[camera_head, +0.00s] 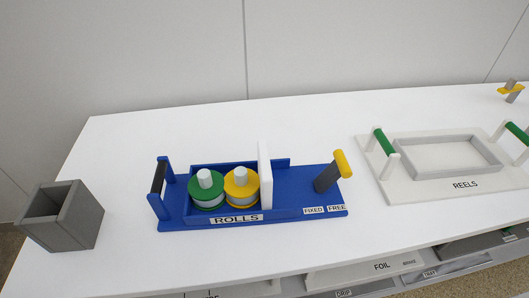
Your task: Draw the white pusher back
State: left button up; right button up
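The white pusher (265,174) is an upright white plate across the blue tray (296,183) labelled ROLLS. It stands right beside the yellow-flanged roll (242,188); whether they touch is unclear. A green-flanged roll (207,190) sits left of the yellow one. The tray has a black-gripped handle (159,178) at its left end. A dark lever with a yellow knob (343,163) leans at the right end, by FIXED and FREE labels. Neither of my grippers is in view.
A grey open box (72,217) stands at the table's left edge. A white REELS tray (418,186) with green handles sits to the right. Labelled trays, one reading FOIL (365,271), lie lower along the front. The white table (130,138) is clear behind the blue tray.

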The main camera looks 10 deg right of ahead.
aim_at(264, 170)
jog(key=k+j+u, duration=0.15)
jog(key=j, duration=0.55)
jog(key=k+j+u, duration=0.1)
jog(key=j, duration=0.6)
jog(key=k+j+u, duration=0.15)
jog(key=j, duration=0.55)
jog(key=i, duration=0.05)
